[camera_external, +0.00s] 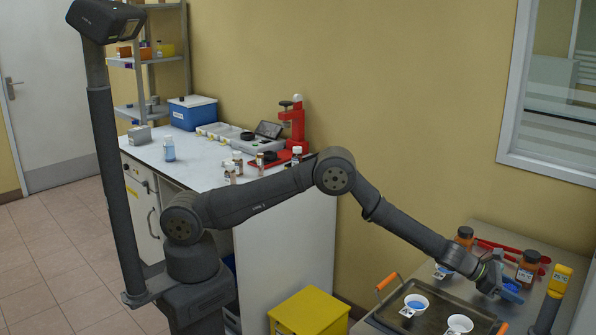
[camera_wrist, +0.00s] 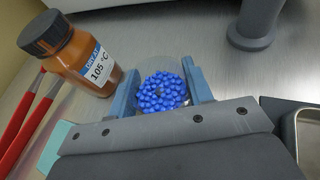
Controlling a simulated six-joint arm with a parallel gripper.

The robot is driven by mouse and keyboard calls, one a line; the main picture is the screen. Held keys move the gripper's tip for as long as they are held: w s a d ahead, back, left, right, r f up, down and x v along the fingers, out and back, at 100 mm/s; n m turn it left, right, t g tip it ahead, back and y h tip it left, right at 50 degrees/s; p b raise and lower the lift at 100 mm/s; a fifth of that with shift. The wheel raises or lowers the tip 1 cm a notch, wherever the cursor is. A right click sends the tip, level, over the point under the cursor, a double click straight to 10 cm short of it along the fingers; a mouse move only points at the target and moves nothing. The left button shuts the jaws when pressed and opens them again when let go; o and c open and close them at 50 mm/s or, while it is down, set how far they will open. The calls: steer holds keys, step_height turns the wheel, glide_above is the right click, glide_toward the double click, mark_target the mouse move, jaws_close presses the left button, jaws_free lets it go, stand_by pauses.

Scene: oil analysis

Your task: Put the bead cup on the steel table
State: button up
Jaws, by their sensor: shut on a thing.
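The bead cup (camera_wrist: 162,92), a small clear cup full of blue beads, is between the two blue-grey fingers of my gripper (camera_wrist: 160,80) in the wrist view. My gripper is shut on the cup, with a finger on each side of it. In the external view my gripper (camera_external: 511,290) is low over the right side of the steel table (camera_external: 491,232), and the cup is hard to make out there. The bare steel top (camera_wrist: 200,30) shows behind the cup in the wrist view. I cannot tell whether the cup's base touches it.
A brown bottle labelled 105 °C (camera_wrist: 72,52) stands close beside the left finger. Red-handled tongs (camera_wrist: 25,125) lie left of it. A dark tray (camera_external: 440,310) holds white dishes (camera_external: 416,302). A yellow-topped device (camera_external: 560,279) stands right of my gripper.

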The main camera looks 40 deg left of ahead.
steer(key=shift+f, duration=0.4)
steer(key=shift+f, duration=0.1)
steer(key=o, duration=1.1)
steer(key=shift+s+a+r, duration=0.2)
steer(key=shift+a+r, duration=0.2)
steer(key=shift+a, duration=0.1)
steer(key=v, duration=1)
steer(key=shift+s+a+r, duration=0.1)
steer(key=shift+a+r, duration=0.05)
steer(key=shift+a, duration=0.2)
steer(key=shift+d, duration=0.15)
